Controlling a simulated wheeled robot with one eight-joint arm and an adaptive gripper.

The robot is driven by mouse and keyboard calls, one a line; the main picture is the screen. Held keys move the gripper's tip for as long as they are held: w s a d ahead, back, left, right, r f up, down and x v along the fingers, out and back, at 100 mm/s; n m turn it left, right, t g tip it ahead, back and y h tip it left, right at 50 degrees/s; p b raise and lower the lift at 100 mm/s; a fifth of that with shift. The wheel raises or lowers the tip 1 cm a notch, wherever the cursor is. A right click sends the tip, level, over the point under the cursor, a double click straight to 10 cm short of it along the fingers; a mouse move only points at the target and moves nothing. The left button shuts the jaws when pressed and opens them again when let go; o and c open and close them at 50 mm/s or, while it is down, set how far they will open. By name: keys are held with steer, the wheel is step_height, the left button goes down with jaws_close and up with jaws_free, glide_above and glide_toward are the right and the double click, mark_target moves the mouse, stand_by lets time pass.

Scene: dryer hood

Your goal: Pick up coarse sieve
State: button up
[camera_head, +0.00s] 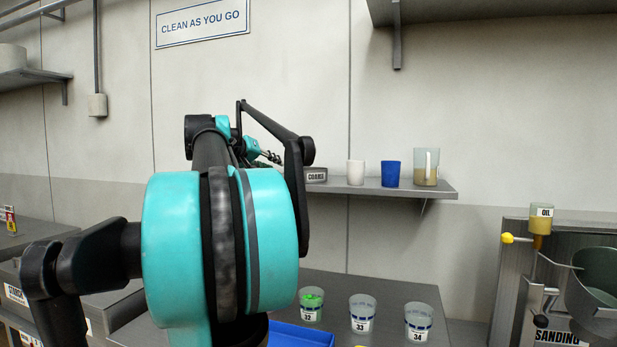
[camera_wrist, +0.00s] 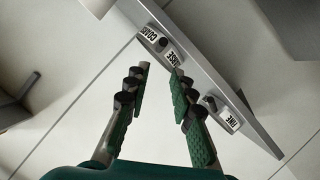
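The coarse sieve (camera_head: 317,175) is at the left visible end of the wall shelf in the head view, partly hidden by my arm. In the wrist view the coarse sieve (camera_wrist: 158,43) is a small grey round piece with white labels, on the shelf just beyond the fingertips. My gripper (camera_wrist: 160,72) is open, with a clear gap between its green-padded fingers and nothing between them. The right fingertip overlaps the sieve's lower edge in the picture; contact cannot be told. In the head view my gripper (camera_head: 270,157) is small and partly hidden behind my arm.
A sieve labelled FINE (camera_wrist: 222,113) sits on the same shelf (camera_wrist: 262,139), close to the right finger. A white cup (camera_head: 356,172), a blue cup (camera_head: 392,174) and a beaker (camera_head: 426,168) stand right of the coarse sieve. Numbered cups (camera_head: 362,314) stand on the lower bench.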

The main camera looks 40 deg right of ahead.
glide_toward(304, 176)
steer(key=x, duration=0.5)
steer(key=shift+s+f, duration=0.25)
steer(key=shift+f, duration=0.15)
jaws_close()
